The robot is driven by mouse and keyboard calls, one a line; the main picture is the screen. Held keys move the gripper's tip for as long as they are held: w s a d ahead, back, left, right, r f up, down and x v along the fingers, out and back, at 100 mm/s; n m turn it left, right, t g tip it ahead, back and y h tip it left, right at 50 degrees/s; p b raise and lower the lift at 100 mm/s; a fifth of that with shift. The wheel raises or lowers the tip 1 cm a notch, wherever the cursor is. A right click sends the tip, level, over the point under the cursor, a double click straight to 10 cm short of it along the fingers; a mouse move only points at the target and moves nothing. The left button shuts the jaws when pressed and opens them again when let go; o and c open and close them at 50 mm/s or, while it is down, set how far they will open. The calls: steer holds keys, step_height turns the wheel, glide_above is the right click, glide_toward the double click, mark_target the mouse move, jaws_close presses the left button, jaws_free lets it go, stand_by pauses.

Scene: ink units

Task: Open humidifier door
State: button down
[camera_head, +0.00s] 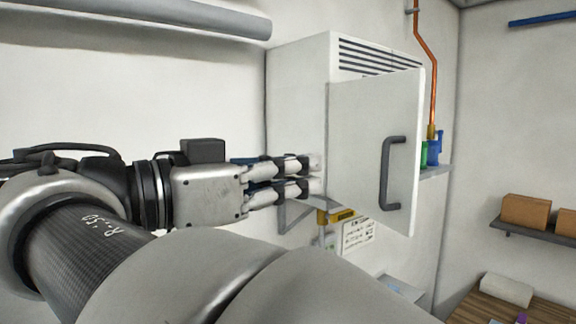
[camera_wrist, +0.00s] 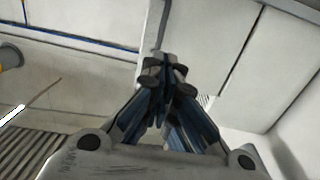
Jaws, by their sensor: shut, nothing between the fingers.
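The humidifier (camera_head: 297,95) is a white wall cabinet with dark vent slots at the top of its front. Its white door (camera_head: 358,140) stands swung outward, hinged at the left, with its right edge nearer to me. A dark grey bar handle (camera_head: 393,172) is upright near that right edge. The inside is hidden behind the door. My gripper (camera_head: 316,175) is shut and empty, in front of the cabinet's lower left side, left of the door and well away from the handle. I cannot tell whether it touches the cabinet. In the wrist view the closed fingers (camera_wrist: 165,68) show before pale panels.
A shelf with green and blue bottles (camera_head: 433,152) and a copper pipe (camera_head: 434,75) are behind the door at right. A yellow part and a label sheet (camera_head: 357,235) are below the cabinet. Brown boxes (camera_head: 525,210) stand on a right shelf, above a wooden table (camera_head: 480,308).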

steer(key=p, duration=0.3)
glide_toward(412, 166)
steer(key=w, duration=0.2)
steer(key=w+d, duration=0.1)
steer(key=w, duration=0.1)
steer(key=shift+d, duration=0.15)
steer(key=shift+w+d+f+t+b, duration=0.15)
steer(key=shift+d+f+t+b, duration=0.3)
steer(key=shift+b, duration=0.8)
steer(key=shift+n+t+y, duration=0.25)
steer(key=shift+n+y, duration=0.15)
steer(key=shift+n, duration=0.1)
steer(key=d+b, duration=0.3)
steer(key=b, duration=0.1)
steer(key=w+d+b, duration=0.1)
steer(key=d+b, duration=0.1)
steer(key=shift+d+r, duration=0.2)
steer(key=shift+d, duration=0.1)
steer(key=shift+w+d+r, duration=0.2)
steer(key=shift+d+r, duration=0.05)
steer(key=shift+d, duration=0.2)
steer(key=shift+s+f+b, duration=0.1)
steer(key=shift+b, duration=0.2)
